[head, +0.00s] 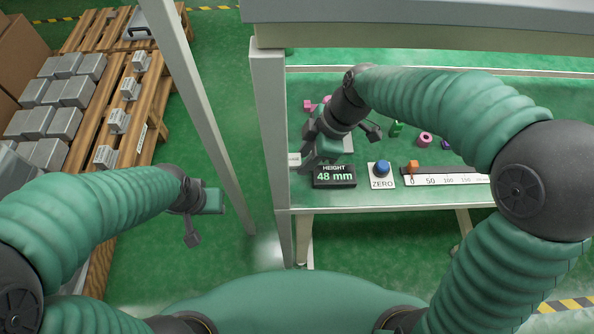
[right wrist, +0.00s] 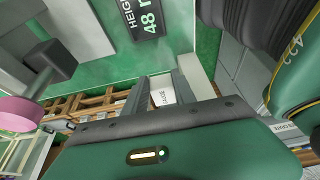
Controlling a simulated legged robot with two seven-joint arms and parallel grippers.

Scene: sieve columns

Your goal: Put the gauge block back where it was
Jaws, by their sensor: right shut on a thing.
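A white block with lettering that seems to read GAUGE, the gauge block (right wrist: 162,90), shows between the fingers of my right gripper (right wrist: 172,88) in the right wrist view. My right gripper (head: 308,152) is shut on it, at the left end of the table, just behind the height display (head: 334,176). The display reads 48 mm. In the head view the gripper and wrist hide most of what lies below them. My left gripper (head: 208,202) hangs left of the table over the green floor; its finger opening is not clear.
A pink ring (head: 425,139) and a green piece (head: 397,128) lie behind. A grey post (head: 270,150) stands at the table's left edge.

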